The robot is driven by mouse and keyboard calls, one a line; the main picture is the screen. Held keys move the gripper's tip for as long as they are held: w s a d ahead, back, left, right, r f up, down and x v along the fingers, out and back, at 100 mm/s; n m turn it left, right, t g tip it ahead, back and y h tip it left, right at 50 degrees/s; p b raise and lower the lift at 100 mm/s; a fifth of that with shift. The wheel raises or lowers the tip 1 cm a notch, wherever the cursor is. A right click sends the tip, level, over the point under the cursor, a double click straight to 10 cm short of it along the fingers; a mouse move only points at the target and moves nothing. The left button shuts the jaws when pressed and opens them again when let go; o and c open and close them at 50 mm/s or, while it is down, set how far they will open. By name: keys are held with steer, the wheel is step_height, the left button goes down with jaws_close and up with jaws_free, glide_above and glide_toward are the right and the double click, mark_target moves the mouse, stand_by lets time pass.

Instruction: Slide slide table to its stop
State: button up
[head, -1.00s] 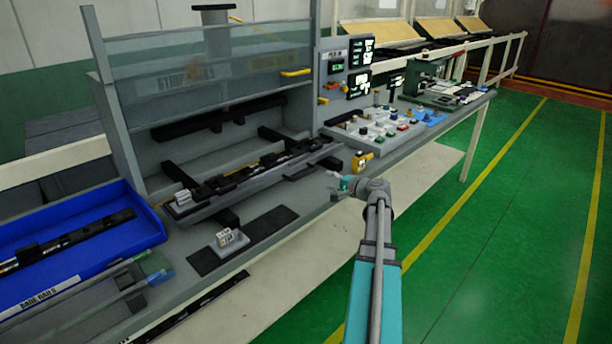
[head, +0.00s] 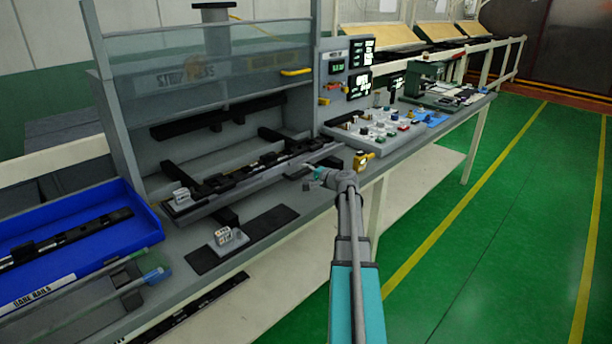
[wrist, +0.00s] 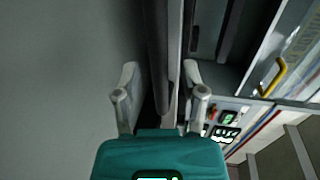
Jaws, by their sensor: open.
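The slide table (head: 262,181) is a long grey carriage bearing a black rail. It lies on dark cross rails in front of the strip press (head: 205,75). My gripper (head: 306,178) is at the front side of the slide table, near its right end. In the wrist view my gripper (wrist: 162,88) has its two pale fingers spread apart. A narrow grey edge and a dark strip run between or beyond them; I cannot tell whether the fingers touch anything. The table's stop cannot be made out.
A blue bin of rails (head: 75,250) stands at the left. A black mat (head: 270,222) with a small white-labelled block (head: 228,238) lies in front. A yellow-and-black device (head: 362,160) and a button panel (head: 378,128) are to the right. The green floor is clear.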

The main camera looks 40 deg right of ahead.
steer(key=shift+w, duration=0.15)
jaws_close()
stand_by(0.4)
